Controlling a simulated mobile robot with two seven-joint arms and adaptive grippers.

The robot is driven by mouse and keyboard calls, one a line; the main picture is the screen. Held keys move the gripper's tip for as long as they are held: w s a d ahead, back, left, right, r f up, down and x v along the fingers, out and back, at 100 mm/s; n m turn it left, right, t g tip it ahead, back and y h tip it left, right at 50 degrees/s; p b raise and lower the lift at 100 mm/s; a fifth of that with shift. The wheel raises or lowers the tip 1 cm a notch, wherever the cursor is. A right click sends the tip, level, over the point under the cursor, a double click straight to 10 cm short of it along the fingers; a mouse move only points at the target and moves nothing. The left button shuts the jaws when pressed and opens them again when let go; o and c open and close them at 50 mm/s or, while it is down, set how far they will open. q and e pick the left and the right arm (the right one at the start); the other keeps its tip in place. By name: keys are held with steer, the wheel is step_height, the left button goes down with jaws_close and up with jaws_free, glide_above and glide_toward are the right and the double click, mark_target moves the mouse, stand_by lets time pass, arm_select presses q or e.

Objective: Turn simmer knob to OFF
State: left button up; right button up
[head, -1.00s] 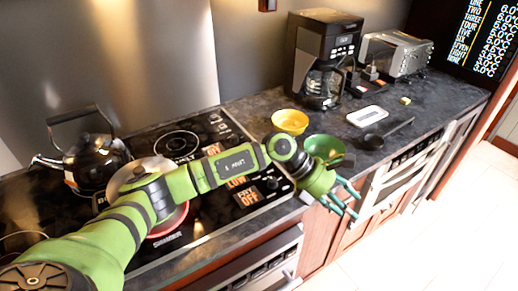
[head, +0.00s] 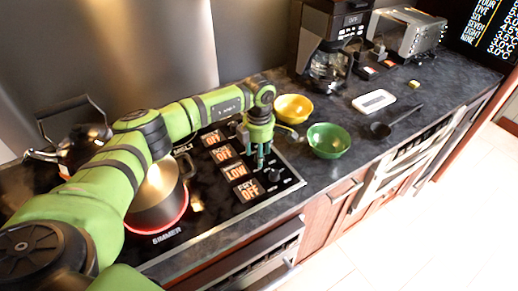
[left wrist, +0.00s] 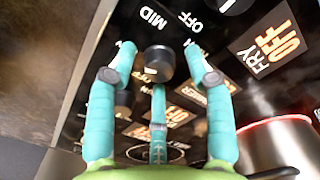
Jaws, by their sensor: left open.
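A dark pot (head: 158,200) stands on a glowing red burner marked SIMMER. The stove's control panel shows a lit LOW sign (head: 236,172) between OFF signs, with FRY OFF nearest the front. My left gripper (head: 260,162) is open, pointing down over the knob area at the panel's right side. In the left wrist view, a black round knob (left wrist: 158,62) lies between the spread teal fingers, with MID and OFF printed beside it. Whether the fingers touch it, and which burner it serves, I cannot tell. My right gripper is not in view.
A black kettle (head: 72,150) stands at the back left. A yellow bowl (head: 293,108) and a green bowl (head: 328,141) sit on the counter right of the stove. A coffee maker (head: 328,50) stands behind them. The counter's front edge runs past the knobs.

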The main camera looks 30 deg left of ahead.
arm_select(q)
steer(key=shift+f, duration=0.15)
jaws_close()
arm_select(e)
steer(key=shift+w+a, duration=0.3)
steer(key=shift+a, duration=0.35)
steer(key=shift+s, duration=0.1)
